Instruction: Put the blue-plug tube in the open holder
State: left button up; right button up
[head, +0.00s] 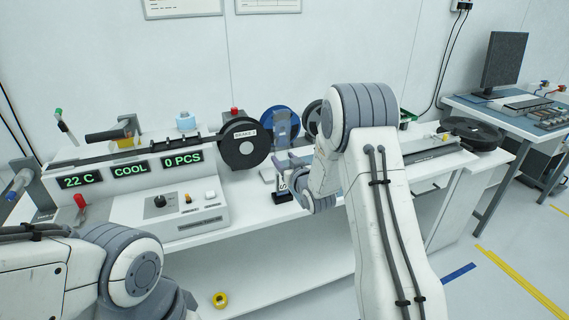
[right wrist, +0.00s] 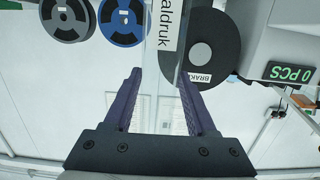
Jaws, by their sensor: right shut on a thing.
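My right gripper (head: 283,163) is shut on a clear, upright-looking tube (head: 282,127) in front of the reels. In the right wrist view the fingers (right wrist: 159,76) stand on both sides of this see-through tube, which bears a white label (right wrist: 167,28). I cannot make out a plug colour on it. At the far left of the head view, a blue-ended rod-like piece (head: 18,184) lies by a grey bracket (head: 38,187); I cannot tell whether it is a tube. I cannot tell which holder is open. My left gripper is out of view; only its arm shows.
The white handler (head: 190,215) with green displays fills the left of the bench. A black reel (head: 243,143) and a blue reel (head: 280,121) stand close to my right gripper. A yellow roll (head: 220,299) lies low down.

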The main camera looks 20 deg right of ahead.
jog(key=shift+f, duration=0.9)
jog(key=shift+f, duration=0.15)
jog(key=o, duration=1.4)
